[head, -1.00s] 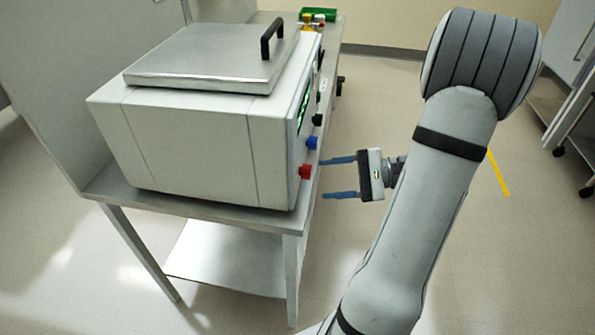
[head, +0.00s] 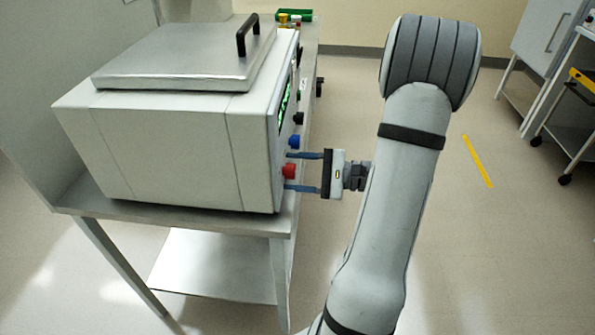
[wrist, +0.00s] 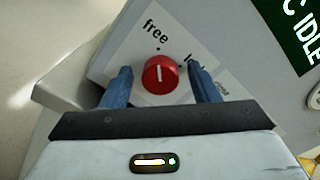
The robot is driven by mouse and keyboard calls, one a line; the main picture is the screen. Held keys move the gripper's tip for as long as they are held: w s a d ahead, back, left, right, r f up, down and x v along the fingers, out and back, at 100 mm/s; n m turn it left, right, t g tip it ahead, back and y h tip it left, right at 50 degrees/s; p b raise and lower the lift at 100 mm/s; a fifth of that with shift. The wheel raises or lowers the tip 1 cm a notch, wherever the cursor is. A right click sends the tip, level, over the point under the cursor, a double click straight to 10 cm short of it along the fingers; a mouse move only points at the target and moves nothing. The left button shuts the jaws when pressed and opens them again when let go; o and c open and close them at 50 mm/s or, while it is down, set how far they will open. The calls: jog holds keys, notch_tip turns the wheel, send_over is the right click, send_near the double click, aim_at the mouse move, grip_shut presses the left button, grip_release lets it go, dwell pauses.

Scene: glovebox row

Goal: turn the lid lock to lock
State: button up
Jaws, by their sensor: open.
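The lid lock is a red round knob (wrist: 160,75) on the device's front panel, with a white pointer line. The line points up to the dot by the word "free"; a second dot sits to its right, beside a label starting "lo", partly covered by a finger. In the head view the red knob (head: 289,171) is lowest and nearest on the panel. My gripper (head: 305,172) is open, its blue fingers reaching to the panel on either side of the knob. In the wrist view the fingers (wrist: 160,84) flank the knob with a visible gap on both sides.
A blue knob (head: 294,141) and a black knob (head: 298,118) sit farther along the same panel, by a green display (head: 285,105). The device's metal lid (head: 180,60) is down. The bench's near leg (head: 279,285) stands below. Floor to the right is open.

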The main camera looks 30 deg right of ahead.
jog(key=shift+c, duration=0.3)
jog(key=c, duration=0.9)
jog(key=shift+r+m+p, duration=0.1)
jog(key=shift+m+p, duration=0.2)
jog(key=shift+p, duration=0.2)
jog(key=m+p, duration=0.2)
jog(key=p, duration=0.1)
jog(key=shift+r+m+p, duration=0.2)
jog(key=shift+m+p, duration=0.15)
jog(key=shift+m, duration=0.05)
jog(key=m+p, duration=0.5)
jog(key=p, duration=0.1)
jog(key=m+p, duration=0.4)
jog(key=shift+f+m, duration=0.1)
jog(key=shift+m, duration=0.3)
jog(key=m+p, duration=0.2)
jog(key=m, duration=0.1)
jog(key=m+p, duration=0.1)
jog(key=shift+f+m+p, duration=0.25)
jog(key=shift+m+p, duration=0.15)
